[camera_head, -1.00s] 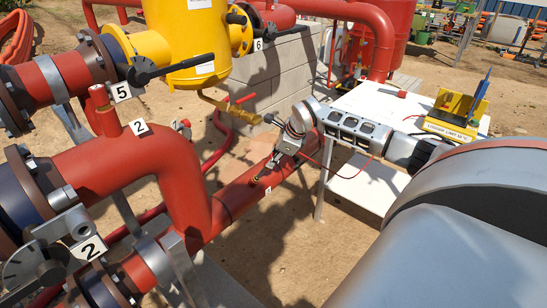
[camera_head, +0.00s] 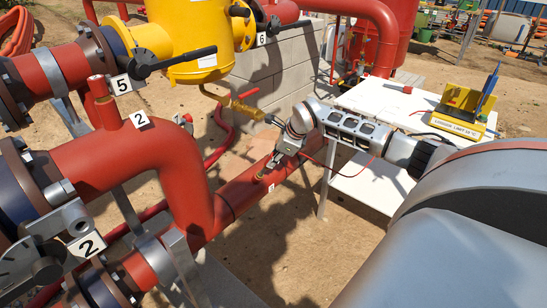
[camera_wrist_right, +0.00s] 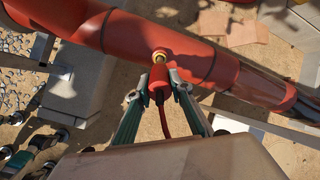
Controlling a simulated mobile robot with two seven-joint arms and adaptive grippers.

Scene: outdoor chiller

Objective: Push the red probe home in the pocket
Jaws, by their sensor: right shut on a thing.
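My right gripper (camera_head: 272,165) is over the red pipe (camera_head: 235,195) in the head view. In the right wrist view its two fingers (camera_wrist_right: 158,84) are shut on the red probe (camera_wrist_right: 159,78), with one finger on each side. The probe's red cable (camera_wrist_right: 165,122) trails back towards the wrist. The brass pocket (camera_wrist_right: 160,56) on the pipe is right at the probe's front end and in line with it. How deep the probe sits in the pocket is hidden by its own body. My left gripper is not in view.
A white table (camera_head: 365,185) stands right of the pipe, with a yellow holder (camera_head: 462,104) on it. A yellow vessel (camera_head: 195,45) and a grey block wall (camera_head: 285,75) are behind. A lever marked 5 (camera_head: 180,61) is at upper left.

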